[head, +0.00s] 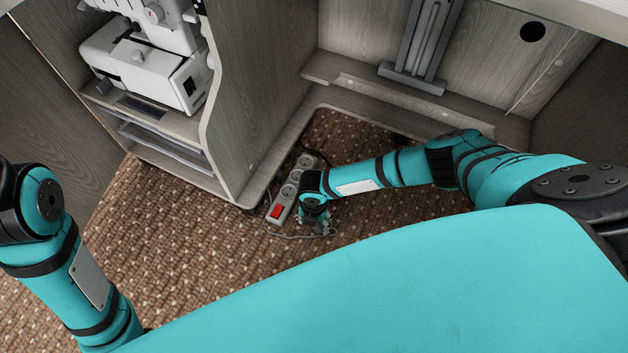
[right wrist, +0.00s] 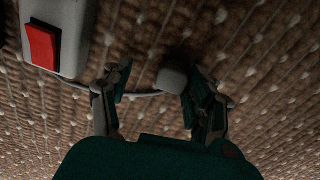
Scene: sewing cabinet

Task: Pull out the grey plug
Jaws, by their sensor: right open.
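A grey power strip (head: 284,203) with a red switch (head: 275,211) lies on the carpet beside the cabinet. Its switch end also shows in the right wrist view (right wrist: 68,12). My right gripper (head: 316,226) points down at the carpet just right of the strip. In the right wrist view its fingers (right wrist: 157,76) are open, one on each side of a rounded grey piece (right wrist: 173,78) that looks like the grey plug. A thin grey cable (right wrist: 146,95) runs between the fingers. Contact with the fingers cannot be made out. My left gripper is out of view.
The cabinet's side panel (head: 250,110) stands close behind the strip. A white sewing machine (head: 150,70) sits on a shelf at the left. A grey metal column (head: 425,45) stands on the back panel. The carpet (head: 190,240) is open left of the strip.

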